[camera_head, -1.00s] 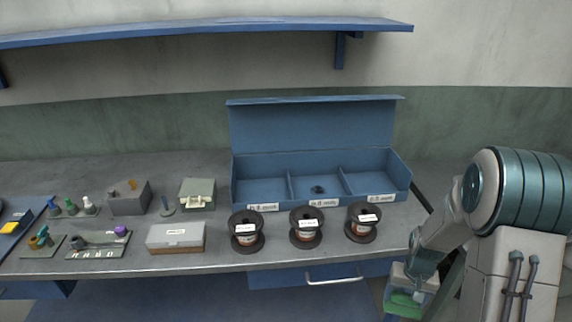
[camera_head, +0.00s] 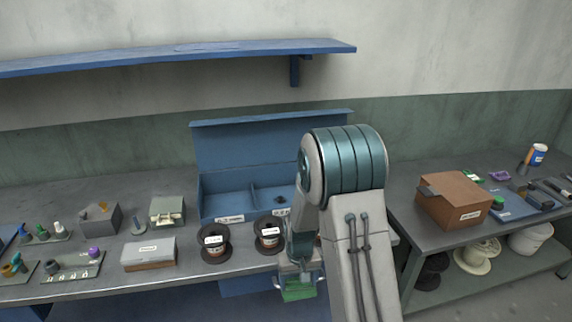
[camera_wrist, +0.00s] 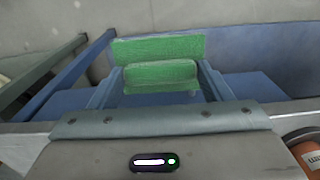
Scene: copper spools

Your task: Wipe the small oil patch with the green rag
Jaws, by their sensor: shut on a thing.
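The green rag (camera_head: 298,292) is held in my gripper (camera_head: 298,280), low in front of the bench's front edge. In the wrist view the rag (camera_wrist: 160,75) spans the space between the fingers, and my gripper (camera_wrist: 160,82) is shut on it. A small dark patch (camera_head: 281,199), which looks like the oil, lies on the floor of the blue open bin (camera_head: 228,205), in its middle compartment. My gripper is below and in front of the bin, apart from the patch. My arm hides the bin's right part.
Two labelled copper spools (camera_head: 214,243) (camera_head: 269,234) stand before the bin; the wrist view shows a spool (camera_wrist: 308,155) at lower right. A grey box (camera_head: 148,254) and small parts stand left. A blue shelf (camera_head: 180,57) hangs above. A second bench right holds a brown box (camera_head: 454,200).

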